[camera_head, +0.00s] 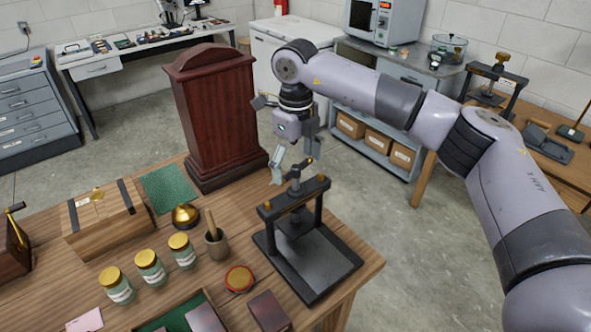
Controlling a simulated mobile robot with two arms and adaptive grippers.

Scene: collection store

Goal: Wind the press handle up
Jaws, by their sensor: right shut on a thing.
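The press (325,262) is a small black bench press near the right end of the front wooden table. It has a flat base, two posts and a crossbar with brass-coloured ends. Its handle (296,174) sits on top of the central screw and has a brass knob at one end. My right gripper (291,167) points down from above, at the top of the press, and is shut on the handle. Its fingers partly cover the handle, so its exact turn is hard to tell. My left gripper is not in view.
A tall dark-red wooden case (215,115) stands close behind the press, left of my right gripper. Open floor lies to the right.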

